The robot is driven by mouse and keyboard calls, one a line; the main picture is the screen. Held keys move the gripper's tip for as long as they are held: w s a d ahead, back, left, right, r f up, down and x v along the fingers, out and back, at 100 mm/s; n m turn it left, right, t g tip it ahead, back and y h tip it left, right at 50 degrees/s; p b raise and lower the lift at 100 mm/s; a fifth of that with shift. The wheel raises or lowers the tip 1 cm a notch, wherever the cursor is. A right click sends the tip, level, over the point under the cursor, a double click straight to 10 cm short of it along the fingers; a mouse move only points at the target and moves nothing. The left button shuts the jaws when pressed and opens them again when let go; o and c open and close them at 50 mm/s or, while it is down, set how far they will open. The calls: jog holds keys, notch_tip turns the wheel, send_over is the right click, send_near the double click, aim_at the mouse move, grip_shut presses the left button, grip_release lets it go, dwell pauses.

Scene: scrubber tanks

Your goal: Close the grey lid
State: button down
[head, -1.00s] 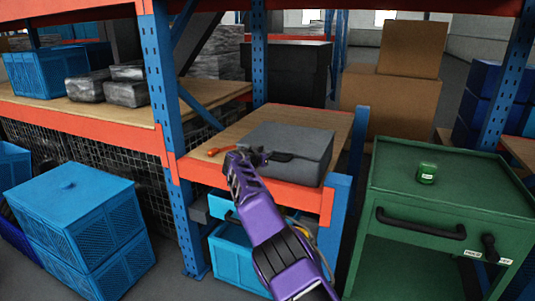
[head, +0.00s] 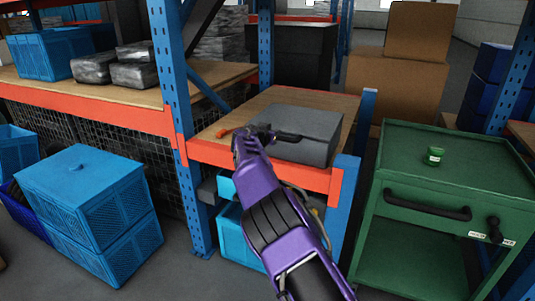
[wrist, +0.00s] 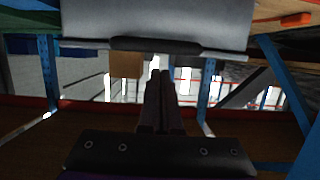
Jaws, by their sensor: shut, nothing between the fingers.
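A grey case with a grey lid (head: 308,124) sits on the wooden shelf top in the head view. The lid looks level and down on the case, but the seam is too small to tell if it is fully shut. A black handle runs along its front. The case fills the top of the wrist view (wrist: 155,18), with the dark handle (wrist: 155,45) along its edge. My gripper (wrist: 160,75) has its fingers together and empty, just short of the handle in that view. In the head view my gripper (head: 256,132) is at the case's front left; contact cannot be told.
An orange-red object (head: 232,131) lies left of the case on the wooden shelf (head: 222,142). A blue post (head: 362,120) stands right of it. A green cart (head: 450,165) with a small green can (head: 433,156) is farther right. Blue crates (head: 90,205) stand at left.

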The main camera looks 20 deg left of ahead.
jog(key=s+f, duration=0.4)
jog(key=f, duration=0.1)
jog(key=shift+s+f, duration=0.25)
jog(key=shift+s, duration=0.15)
